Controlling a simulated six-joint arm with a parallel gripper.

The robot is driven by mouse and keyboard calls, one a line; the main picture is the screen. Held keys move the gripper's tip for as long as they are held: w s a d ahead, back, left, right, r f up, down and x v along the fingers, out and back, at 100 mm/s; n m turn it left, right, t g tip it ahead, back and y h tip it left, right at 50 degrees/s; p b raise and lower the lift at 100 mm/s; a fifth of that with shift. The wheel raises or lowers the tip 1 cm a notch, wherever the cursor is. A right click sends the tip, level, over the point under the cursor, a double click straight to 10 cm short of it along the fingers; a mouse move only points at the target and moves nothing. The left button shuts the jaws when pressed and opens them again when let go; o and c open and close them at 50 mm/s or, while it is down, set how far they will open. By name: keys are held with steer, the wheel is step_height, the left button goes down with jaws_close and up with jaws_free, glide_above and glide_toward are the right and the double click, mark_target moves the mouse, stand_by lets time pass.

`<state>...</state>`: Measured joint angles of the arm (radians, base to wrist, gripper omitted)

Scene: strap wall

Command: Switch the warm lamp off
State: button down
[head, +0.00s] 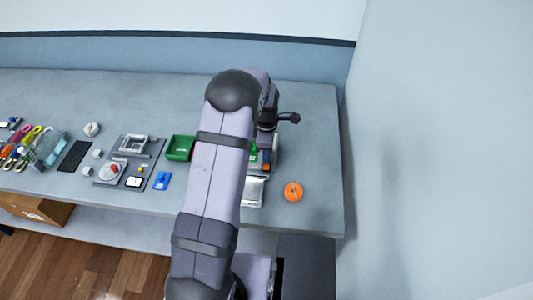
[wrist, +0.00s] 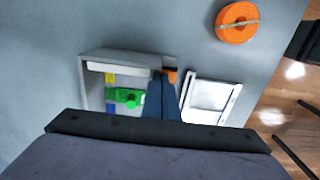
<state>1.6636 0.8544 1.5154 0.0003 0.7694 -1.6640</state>
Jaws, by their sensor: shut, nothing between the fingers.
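I cannot pick out a warm lamp for certain in either view. My gripper (wrist: 162,84) is shut and empty in the wrist view. Its fingertips are at the right side of a shallow grey frame (wrist: 92,98), beside a small orange part (wrist: 172,75). I cannot tell whether they touch it. The frame also holds a green part with a knob (wrist: 127,97), with yellow and blue pieces by it. In the head view my arm hides most of this frame and my fingertips; a green part (head: 253,153) and an orange part (head: 266,166) show beside the arm.
A silver tray (wrist: 209,98) lies right of the frame. An orange disc (head: 293,191) lies near the table's right end. Left of my arm are a green bin (head: 180,148), a blue piece (head: 162,181), a grey panel (head: 112,150) and several tools. The back of the table (head: 180,95) is clear.

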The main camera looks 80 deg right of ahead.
steer(key=shift+f, duration=0.3)
steer(key=shift+f+b, duration=0.3)
steer(key=shift+b, duration=0.15)
steer(key=shift+r, duration=0.2)
steer(key=shift+a, duration=0.2)
steer(key=shift+a+r+p, duration=0.1)
steer(key=shift+a+p, duration=0.4)
steer(key=shift+a, duration=0.15)
steer(key=shift+d+r, duration=0.1)
